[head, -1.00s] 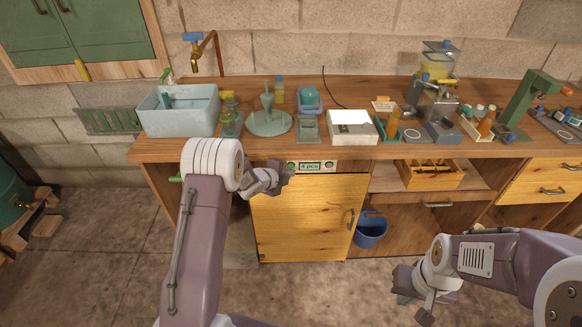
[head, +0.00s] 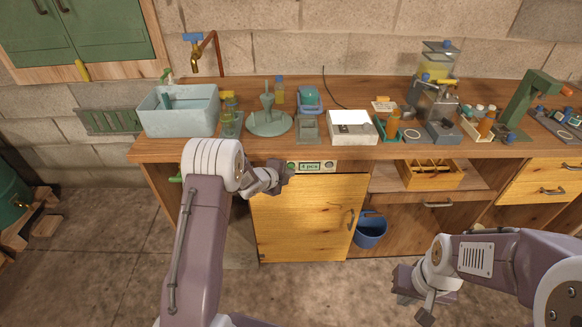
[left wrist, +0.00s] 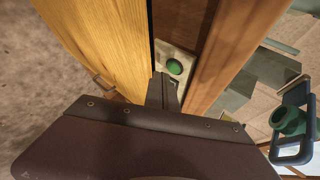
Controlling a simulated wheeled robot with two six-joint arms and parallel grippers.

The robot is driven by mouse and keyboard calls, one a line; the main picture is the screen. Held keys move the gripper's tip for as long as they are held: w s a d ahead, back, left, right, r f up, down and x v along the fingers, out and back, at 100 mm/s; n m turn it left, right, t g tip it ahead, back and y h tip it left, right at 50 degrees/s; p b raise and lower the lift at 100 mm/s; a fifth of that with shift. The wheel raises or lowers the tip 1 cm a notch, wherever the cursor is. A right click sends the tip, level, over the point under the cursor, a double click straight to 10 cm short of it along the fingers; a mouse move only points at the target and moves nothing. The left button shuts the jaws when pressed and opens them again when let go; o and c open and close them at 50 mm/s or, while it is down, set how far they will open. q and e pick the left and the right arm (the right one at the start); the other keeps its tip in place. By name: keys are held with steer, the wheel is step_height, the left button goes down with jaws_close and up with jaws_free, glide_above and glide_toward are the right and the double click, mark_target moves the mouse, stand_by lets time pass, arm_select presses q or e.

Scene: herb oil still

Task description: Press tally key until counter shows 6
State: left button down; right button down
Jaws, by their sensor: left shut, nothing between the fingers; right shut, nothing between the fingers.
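The counter panel (head: 316,167) sits on the bench front under the worktop edge. Its small green display (head: 310,167) appears to read "4 pcs". In the left wrist view the round green tally key (left wrist: 175,67) stands on a pale plate. My left gripper (head: 287,171) is shut and empty, at the panel's left end. In the left wrist view its fingertips (left wrist: 165,78) are close beside the key; I cannot tell whether they touch it. In the head view the gripper hides part of the panel's left end. My right gripper (head: 412,300) is shut and empty, low at the right, away from the bench.
A wooden cabinet door (head: 308,218) lies below the panel. The worktop (head: 340,152) above carries a basin (head: 180,112), a white box (head: 352,127) and several tools. The floor in front is clear.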

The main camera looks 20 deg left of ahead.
arm_select(q)
steer(key=shift+w+a, duration=0.1)
steer(key=shift+w, duration=0.2)
steer(key=shift+w+a, duration=0.1)
steer(key=shift+w, duration=0.25)
stand_by(0.5)
stand_by(0.4)
steer(key=shift+s+d+b, duration=0.2)
steer(key=shift+s+b, duration=0.15)
steer(key=shift+s, duration=0.4)
steer(key=s+b, duration=0.1)
steer(key=s, duration=0.1)
steer(key=s+d+b, duration=0.1)
steer(key=s, duration=0.1)
steer(key=shift+s+d+b, duration=0.2)
steer(key=shift+s+b, duration=0.2)
